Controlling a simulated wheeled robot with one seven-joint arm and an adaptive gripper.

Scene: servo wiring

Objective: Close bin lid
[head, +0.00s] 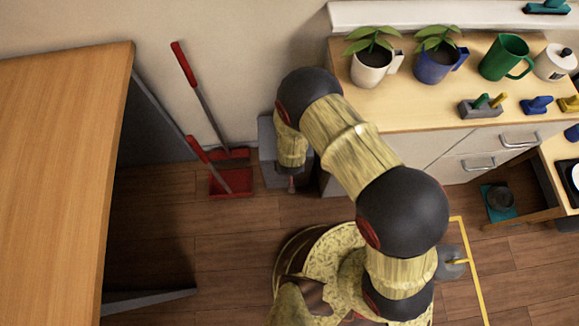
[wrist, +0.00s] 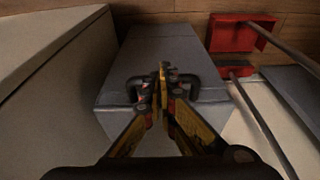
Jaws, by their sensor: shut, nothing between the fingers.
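The bin is a grey box (head: 268,152) on the floor beside the left end of the cabinet, partly hidden behind my arm in the head view. In the wrist view the grey bin (wrist: 165,42) fills the middle, with a flat grey surface and an edge running across it. My gripper (wrist: 165,72) is shut and empty, its fingertips in front of that surface. In the head view the gripper (head: 291,183) is mostly hidden under the wrist, at the bin. I cannot tell whether the fingers touch the bin or how far the lid is closed.
A red dustpan (head: 231,182) and a red-handled broom (head: 200,92) stand left of the bin against the wall. The cabinet (head: 430,158) with plants and mugs is close on the right. A wooden table (head: 60,170) is at the far left. Open floor lies between.

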